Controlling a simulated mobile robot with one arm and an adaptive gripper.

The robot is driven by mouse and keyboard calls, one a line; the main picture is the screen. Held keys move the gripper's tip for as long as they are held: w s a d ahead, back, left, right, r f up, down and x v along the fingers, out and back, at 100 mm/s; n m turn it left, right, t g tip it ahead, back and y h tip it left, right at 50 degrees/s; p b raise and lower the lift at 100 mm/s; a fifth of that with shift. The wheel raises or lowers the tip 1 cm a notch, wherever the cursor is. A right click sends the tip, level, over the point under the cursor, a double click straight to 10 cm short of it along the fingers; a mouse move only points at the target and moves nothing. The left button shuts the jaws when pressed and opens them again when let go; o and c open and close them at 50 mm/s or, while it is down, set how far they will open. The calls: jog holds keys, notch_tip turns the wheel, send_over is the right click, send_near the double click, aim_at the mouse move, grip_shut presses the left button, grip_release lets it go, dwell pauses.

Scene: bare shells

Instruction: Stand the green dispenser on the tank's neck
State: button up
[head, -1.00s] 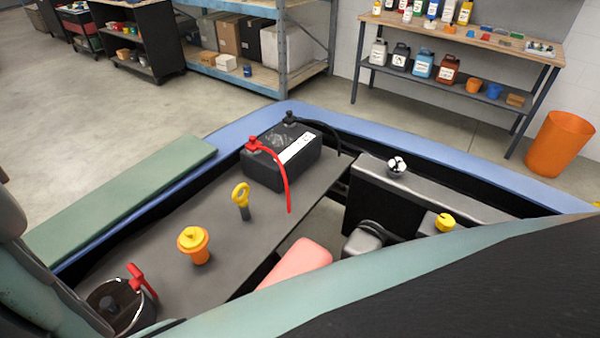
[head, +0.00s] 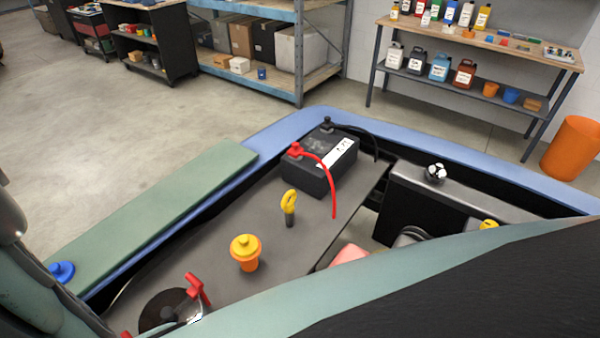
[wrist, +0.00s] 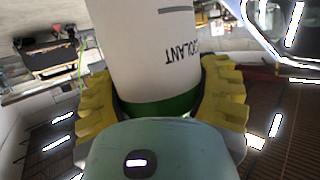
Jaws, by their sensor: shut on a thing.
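The dispenser (wrist: 140,45) is a white bottle with a green band (wrist: 160,110) and black lettering, of which "OOLANT" reads upside down. It shows in the wrist view only. My gripper (wrist: 160,98) is shut on it, with yellow ridged fingers on both sides near the green band. The bottle's far end runs out of the top of the wrist view. The tank and its neck are not clearly identifiable. In the head view a pink body (head: 350,254) is mostly hidden behind a teal edge, and I see no neck on it.
The bay holds a black battery (head: 320,165) with a red cable, a yellow-ringed dipstick (head: 289,203), a yellow-capped orange pot (head: 246,253) and a red-handled round part (head: 165,305). A blue cap (head: 61,271) lies on the green ledge (head: 160,198). Bottles stand on a far bench (head: 535,58).

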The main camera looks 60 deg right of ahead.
jog(key=shift+r, duration=0.1)
jog(key=shift+a, duration=0.1)
jog(key=o, duration=1.3)
